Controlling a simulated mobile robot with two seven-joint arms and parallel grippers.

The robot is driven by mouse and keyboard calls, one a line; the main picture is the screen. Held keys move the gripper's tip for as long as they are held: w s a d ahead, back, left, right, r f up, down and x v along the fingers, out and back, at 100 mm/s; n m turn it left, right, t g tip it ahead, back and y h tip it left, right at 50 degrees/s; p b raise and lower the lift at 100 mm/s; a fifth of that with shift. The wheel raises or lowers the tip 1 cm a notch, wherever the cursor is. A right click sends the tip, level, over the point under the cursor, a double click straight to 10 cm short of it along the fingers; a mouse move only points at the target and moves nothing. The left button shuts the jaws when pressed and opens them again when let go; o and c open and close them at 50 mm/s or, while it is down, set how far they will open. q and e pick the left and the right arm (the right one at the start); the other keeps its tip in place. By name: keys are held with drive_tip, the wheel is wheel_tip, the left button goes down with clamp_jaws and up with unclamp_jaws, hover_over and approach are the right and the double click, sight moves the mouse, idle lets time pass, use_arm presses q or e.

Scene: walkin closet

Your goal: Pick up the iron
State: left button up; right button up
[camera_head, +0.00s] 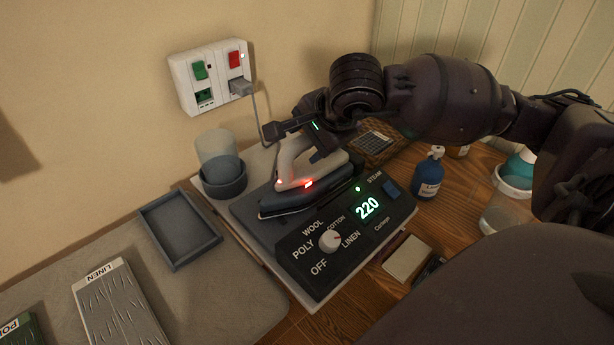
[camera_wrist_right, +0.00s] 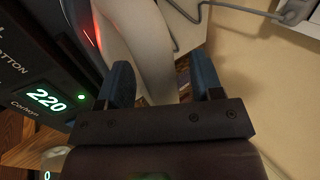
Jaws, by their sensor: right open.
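The iron (camera_head: 291,178), with a white handle, dark soleplate and glowing red light, rests on the dark dock of its control station (camera_head: 345,240), which reads 220. My right gripper (camera_head: 300,138) is open at the upper part of the handle. In the right wrist view, the white handle (camera_wrist_right: 143,40) rises between the two blue fingers of my gripper (camera_wrist_right: 160,72). The fingers stand apart on either side, with a gap visible on the right; contact on the left cannot be told. My left gripper is not in view.
A cord runs from the wall socket (camera_head: 210,75) down behind the iron. Grey cups (camera_head: 222,172) and an empty grey tray (camera_head: 180,228) stand to the left. A blue bottle (camera_head: 428,175) and a clear container (camera_head: 503,213) stand to the right.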

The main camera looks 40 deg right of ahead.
clamp_jaws()
idle(0.3)
drive_tip(key=shift+r, duration=0.1)
idle(1.0)
